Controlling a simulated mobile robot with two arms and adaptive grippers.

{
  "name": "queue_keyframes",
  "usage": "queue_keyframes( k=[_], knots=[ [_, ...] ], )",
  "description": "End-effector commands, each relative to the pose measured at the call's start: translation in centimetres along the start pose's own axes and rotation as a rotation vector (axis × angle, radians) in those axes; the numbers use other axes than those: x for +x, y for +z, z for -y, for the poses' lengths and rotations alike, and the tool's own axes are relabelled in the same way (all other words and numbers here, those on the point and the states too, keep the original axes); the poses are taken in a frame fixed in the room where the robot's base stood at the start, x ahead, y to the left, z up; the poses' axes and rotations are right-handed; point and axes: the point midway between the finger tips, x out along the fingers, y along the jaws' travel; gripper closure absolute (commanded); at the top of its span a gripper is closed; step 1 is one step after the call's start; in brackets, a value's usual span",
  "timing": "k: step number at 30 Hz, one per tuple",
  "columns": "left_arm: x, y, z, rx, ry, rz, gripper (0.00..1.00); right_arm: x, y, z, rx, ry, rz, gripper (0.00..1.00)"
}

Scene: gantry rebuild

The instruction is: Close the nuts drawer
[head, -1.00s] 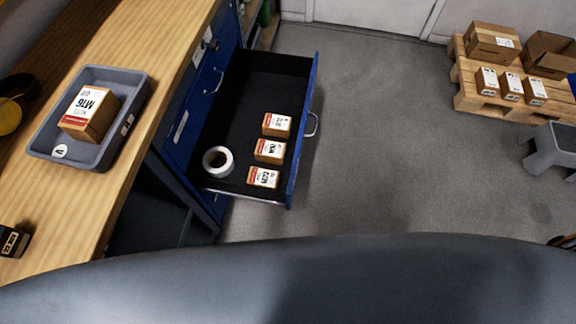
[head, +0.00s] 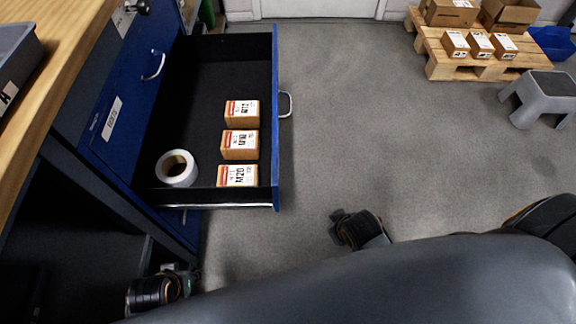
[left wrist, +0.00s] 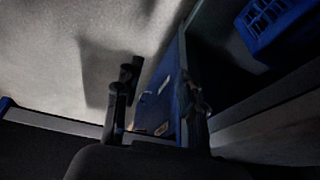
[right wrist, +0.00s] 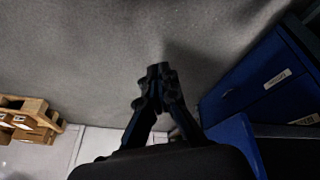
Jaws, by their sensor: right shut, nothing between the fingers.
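The blue drawer (head: 275,150) stands pulled out from the blue cabinet (head: 125,95), with a metal handle (head: 287,104) on its front. Inside lie three small labelled boxes (head: 239,145) in a row and a white tape roll (head: 177,168). My right gripper (head: 345,228) is over the floor, to the right of and nearer than the drawer front, apart from it; its fingers are together and empty in the right wrist view (right wrist: 160,72). My left gripper (head: 180,285) is low beside the cabinet, partly hidden; its fingers stand apart with nothing held in the left wrist view (left wrist: 160,90).
A wooden workbench (head: 60,60) with a grey tray (head: 15,60) is at the left. A pallet (head: 455,60) with boxes and a grey step stool (head: 540,97) stand at the right. The floor (head: 370,120) between drawer and pallet is clear.

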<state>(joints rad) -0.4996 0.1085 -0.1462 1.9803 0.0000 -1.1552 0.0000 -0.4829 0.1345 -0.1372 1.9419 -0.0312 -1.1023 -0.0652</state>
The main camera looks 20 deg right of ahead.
Motion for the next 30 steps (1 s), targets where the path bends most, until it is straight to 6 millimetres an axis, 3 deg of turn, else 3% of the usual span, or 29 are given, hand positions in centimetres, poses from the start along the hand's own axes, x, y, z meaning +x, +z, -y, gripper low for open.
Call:
queue_keyframes(
  k=[1, 5, 8, 12, 18, 21, 24, 30],
  knots=[
    [1.2, -0.3, 0.0, 0.0, -0.001, -0.035, 0.6, 1.5, -0.5, -0.6, -0.029, 0.024, -0.043, 1.0],
    [-0.2, -2.7, -0.2, 0.001, 0.0, -0.146, 0.6, 1.4, -3.9, -3.3, -0.156, 0.118, -0.181, 1.0],
    [-1.8, -5.6, -0.4, 0.004, 0.003, -0.291, 0.6, 1.1, -8.3, -6.6, -0.354, 0.268, -0.354, 1.0],
    [-5.1, -9.9, -0.9, 0.009, 0.012, -0.503, 0.6, -1.3, -14.9, -10.3, -0.685, 0.517, -0.579, 1.0],
    [-9.6, -15.2, -1.6, 0.014, 0.028, -0.792, 0.6, -5.0, -21.8, -12.4, -1.185, 0.894, -0.826, 1.0],
    [-12.2, -17.6, -2.0, 0.016, 0.037, -0.942, 0.6, -6.8, -24.0, -12.3, -1.454, 1.094, -0.935, 1.0],
    [-14.9, -19.5, -2.3, 0.016, 0.047, -1.087, 0.6, -8.2, -24.9, -11.6, -1.72, 1.289, -1.038, 1.0],
    [-20.7, -22.2, -3.0, 0.014, 0.069, -1.373, 0.6, -9.5, -23.3, -10.5, -2.21, 1.645, -1.255, 1.0]
  ],
)
